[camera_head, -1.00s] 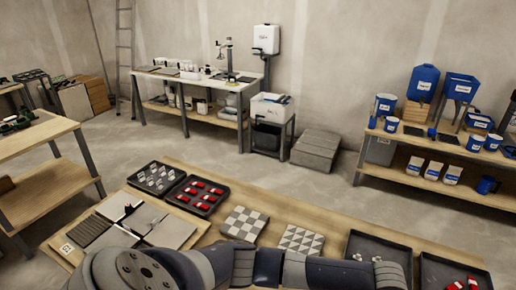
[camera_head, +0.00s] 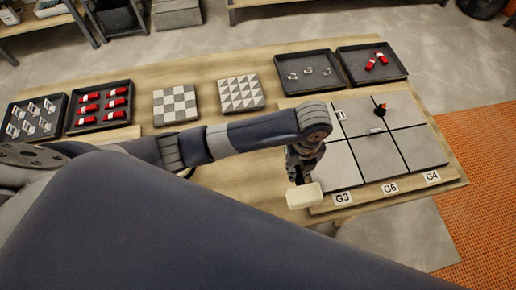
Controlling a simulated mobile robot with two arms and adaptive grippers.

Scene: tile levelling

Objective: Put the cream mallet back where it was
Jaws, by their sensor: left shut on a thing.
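My left gripper (camera_head: 302,172) reaches in from the left and is shut on the cream mallet (camera_head: 304,196). The mallet's pale block head shows just below the fingers, at the near left corner of the tile board (camera_head: 316,209). The mallet's handle is hidden by the gripper, and I cannot tell whether the head touches the board or hangs above it. My right gripper is not in view.
The board carries grey tiles (camera_head: 417,147), a red-topped piece (camera_head: 381,109) and a small clip (camera_head: 375,131). Behind it stand a tray of clips (camera_head: 311,88) and a tray of red pieces (camera_head: 373,77). Patterned panels (camera_head: 177,104) and two more trays lie left.

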